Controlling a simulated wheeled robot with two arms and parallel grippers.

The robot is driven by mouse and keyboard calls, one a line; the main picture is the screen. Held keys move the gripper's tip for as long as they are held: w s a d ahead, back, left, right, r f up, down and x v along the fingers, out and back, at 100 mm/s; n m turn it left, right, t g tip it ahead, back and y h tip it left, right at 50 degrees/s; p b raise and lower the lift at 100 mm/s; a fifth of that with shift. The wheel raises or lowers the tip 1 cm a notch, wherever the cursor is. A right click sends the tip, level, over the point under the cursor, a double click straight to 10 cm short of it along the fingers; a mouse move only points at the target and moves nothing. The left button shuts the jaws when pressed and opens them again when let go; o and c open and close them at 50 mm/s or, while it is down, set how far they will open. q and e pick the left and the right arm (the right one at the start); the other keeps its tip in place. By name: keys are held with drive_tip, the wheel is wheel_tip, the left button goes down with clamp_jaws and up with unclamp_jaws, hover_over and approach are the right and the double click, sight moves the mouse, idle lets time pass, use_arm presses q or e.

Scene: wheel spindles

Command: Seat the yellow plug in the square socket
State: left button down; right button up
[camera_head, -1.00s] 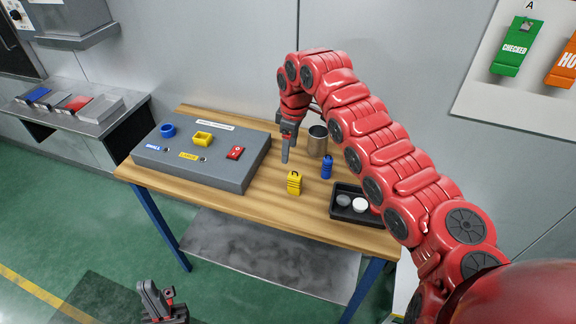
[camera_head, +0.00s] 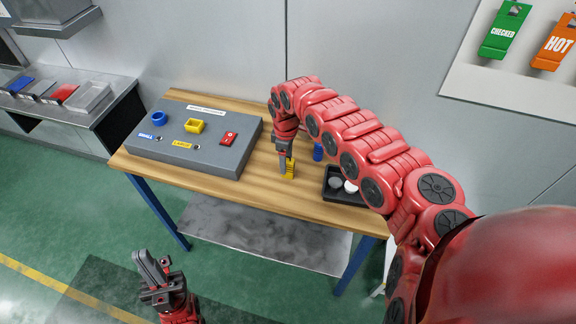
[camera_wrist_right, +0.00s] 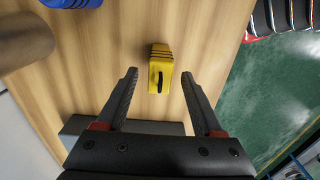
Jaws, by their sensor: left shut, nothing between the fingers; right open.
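The yellow plug (camera_head: 290,170) stands on the wooden table, partly hidden by my right gripper (camera_head: 284,166) in the head view. In the right wrist view the yellow plug (camera_wrist_right: 160,69), with a dark loop on it, lies ahead of and between the two open fingers (camera_wrist_right: 160,100), not touching them. The square socket is a yellow square frame (camera_head: 194,126) on top of the grey box (camera_head: 215,158), by the label LARGE. My left gripper (camera_head: 152,275) is shut and empty, low in front of the table, far from the plug.
A blue plug (camera_head: 318,152) and a black tray (camera_head: 345,198) with round pieces are right of the yellow plug. A blue round socket (camera_head: 159,118) and a red switch (camera_head: 228,138) are on the box. A metal cup (camera_wrist_right: 22,42) shows in the wrist view. Bare table lies between box and plug.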

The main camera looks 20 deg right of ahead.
wheel_tip(320, 180, down, 4)
drive_tip(key=shift+a+f+p, duration=0.15)
drive_tip(key=shift+f+p, duration=0.05)
drive_tip(key=shift+p, duration=0.6)
drive_tip(key=shift+f, duration=0.2)
clamp_jaws()
